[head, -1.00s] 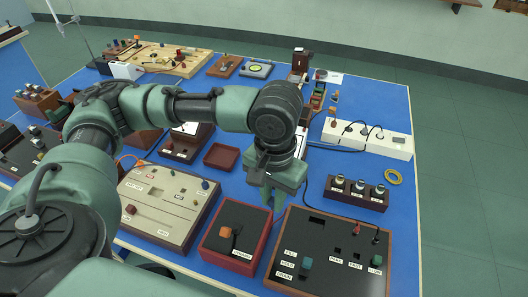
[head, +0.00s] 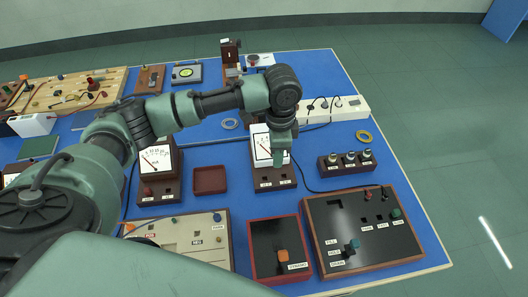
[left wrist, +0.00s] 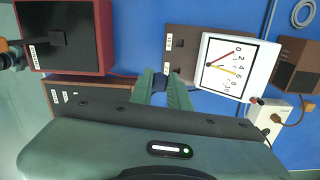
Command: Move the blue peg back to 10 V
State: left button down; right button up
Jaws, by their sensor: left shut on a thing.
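The meter with a white dial (head: 262,143) stands on a brown base (head: 262,174) with two small labels on its front part. It also shows in the left wrist view, with a 0 to 10 dial (left wrist: 229,66) and a dark socket mark beside one label. My left gripper (head: 279,157) is at the right front of this meter, fingers pointing down. In the left wrist view the gripper (left wrist: 162,90) is shut on a small dark blue peg (left wrist: 159,82), close to the second label on the base. I cannot tell whether the peg sits in a hole. My right gripper is not in view.
A red-framed black box (head: 265,236) and a wide brown-framed panel (head: 345,213) stand in front. A second meter (head: 158,160) and an empty brown tray (head: 210,180) are left. A block with several jars (head: 346,162) and a white power strip (head: 335,112) are right.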

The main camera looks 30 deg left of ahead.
pick_arm(q)
jog(key=shift+w+a+f+m+b, duration=0.25)
jog(key=shift+a+f+m, duration=0.6)
jog(key=shift+f+m, duration=0.75)
jog(key=shift+w+a+f+m+b, duration=0.15)
jog(key=shift+w+a+f+m, duration=0.2)
jog(key=shift+a+f+m, duration=1.1)
jog(key=shift+w+a+f+m+b, duration=0.25)
jog(key=shift+f+m, duration=0.7)
jog(key=shift+f, duration=1.35)
jog(key=shift+f+b, duration=0.95)
jog(key=shift+f, duration=0.6)
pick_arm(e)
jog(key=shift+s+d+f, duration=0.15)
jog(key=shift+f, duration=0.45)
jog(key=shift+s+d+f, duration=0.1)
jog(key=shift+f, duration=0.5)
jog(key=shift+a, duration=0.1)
pick_arm(q)
jog(key=c, duration=1.3)
grip_release()
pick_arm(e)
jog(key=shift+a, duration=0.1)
pick_arm(q)
jog(key=shift+o, duration=0.2)
